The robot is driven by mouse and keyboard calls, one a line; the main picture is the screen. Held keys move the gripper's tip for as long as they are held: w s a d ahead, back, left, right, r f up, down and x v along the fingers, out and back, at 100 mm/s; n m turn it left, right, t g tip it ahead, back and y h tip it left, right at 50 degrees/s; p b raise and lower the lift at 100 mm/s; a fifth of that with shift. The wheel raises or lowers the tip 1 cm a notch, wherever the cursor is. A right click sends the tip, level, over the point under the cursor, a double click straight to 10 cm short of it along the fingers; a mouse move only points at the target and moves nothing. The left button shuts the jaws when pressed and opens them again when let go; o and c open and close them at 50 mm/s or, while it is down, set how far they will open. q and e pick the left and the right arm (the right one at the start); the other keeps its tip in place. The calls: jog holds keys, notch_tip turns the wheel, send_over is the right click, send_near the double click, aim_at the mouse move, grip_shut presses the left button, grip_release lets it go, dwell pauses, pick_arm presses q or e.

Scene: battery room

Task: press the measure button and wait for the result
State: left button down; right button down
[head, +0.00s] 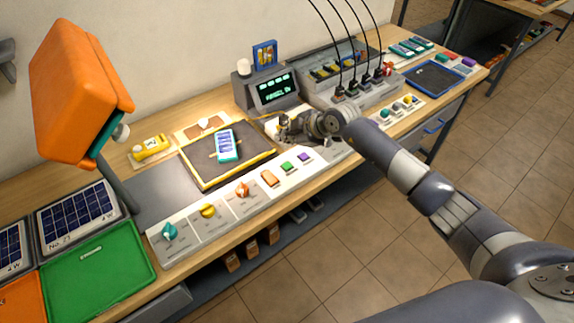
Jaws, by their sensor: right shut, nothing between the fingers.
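A grey control strip (205,228) runs along the bench front with teal, yellow and orange knobs, an orange switch, a green button (287,167) and a purple button (305,156). Their labels are too small to read, so I cannot tell which is the measure button. A dark meter with a lit green display (275,90) stands behind; its text is not clearly legible. My right gripper (284,126) is shut and empty, behind the green and purple buttons and in front of the meter. My left gripper is not in view.
A blue-and-white panel (228,144) lies on a yellow-edged dark mat (193,169). An orange lamp-like head (75,90) overhangs the left. A green tray (95,270) lies at front left. Black cables hang into a grey unit (357,99). A blue-edged tray (434,77) lies right.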

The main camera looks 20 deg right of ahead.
jog(key=shift+f, duration=0.1)
jog(key=b, duration=0.7)
send_over(286, 167)
notch_tip(286, 167, down, 6)
jog(key=shift+f, duration=0.25)
notch_tip(286, 167, down, 2)
jog(key=shift+b, duration=0.35)
jog(key=shift+f, duration=0.15)
dwell(0.5)
jog(key=shift+f, duration=0.35)
jog(key=shift+f, duration=0.4)
dwell(0.5)
dwell(0.3)
jog(key=shift+r+p, duration=0.85)
jog(key=shift+p, duration=0.15)
